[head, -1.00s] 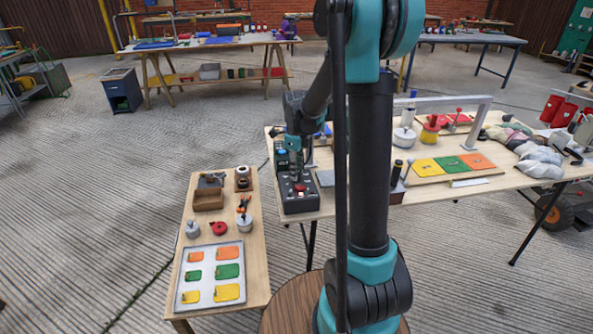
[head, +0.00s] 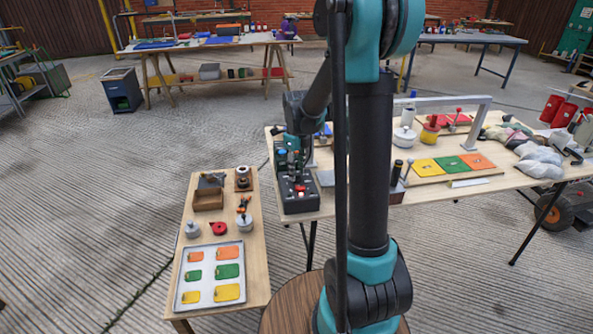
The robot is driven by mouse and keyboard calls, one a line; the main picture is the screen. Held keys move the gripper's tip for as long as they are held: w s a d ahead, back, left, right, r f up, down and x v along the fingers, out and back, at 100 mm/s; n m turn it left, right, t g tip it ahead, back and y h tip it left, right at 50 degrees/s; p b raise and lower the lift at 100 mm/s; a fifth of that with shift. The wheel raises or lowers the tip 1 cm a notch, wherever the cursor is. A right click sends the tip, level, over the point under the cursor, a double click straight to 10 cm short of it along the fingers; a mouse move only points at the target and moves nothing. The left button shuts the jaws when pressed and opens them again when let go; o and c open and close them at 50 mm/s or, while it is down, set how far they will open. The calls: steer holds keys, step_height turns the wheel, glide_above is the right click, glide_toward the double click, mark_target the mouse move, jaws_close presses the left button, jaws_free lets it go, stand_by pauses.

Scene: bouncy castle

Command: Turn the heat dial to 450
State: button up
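A dark control box (head: 298,204) sits at the left end of the long wooden table, with a red part and small pale parts on its top. Which of these is the heat dial, and any 450 mark, are too small to tell. My gripper (head: 296,181) points down over the box, its tips close to the top near the red part. I cannot tell whether it touches anything, or whether its fingers are open or shut.
The long table (head: 330,198) also holds yellow, green and red-orange panels (head: 454,164) and a grey frame (head: 486,110). A lower wooden table (head: 262,255) at left bears a tray of coloured tags (head: 211,247). My arm column blocks the middle of the view.

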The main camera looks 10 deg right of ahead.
mark_target(297, 173)
steer(key=shift+o, duration=0.7)
step_height(297, 173, up, 12)
stand_by(0.4)
steer(key=s+d+f+n+t, duration=0.2)
steer(key=s+f+n, duration=0.5)
steer(key=s+n, duration=0.4)
steer(key=s+d+f+n+t, duration=0.2)
steer(key=s+f+n, duration=0.4)
steer(key=s+n, duration=0.6)
steer(key=n, duration=0.4)
steer(key=shift+f, duration=0.4)
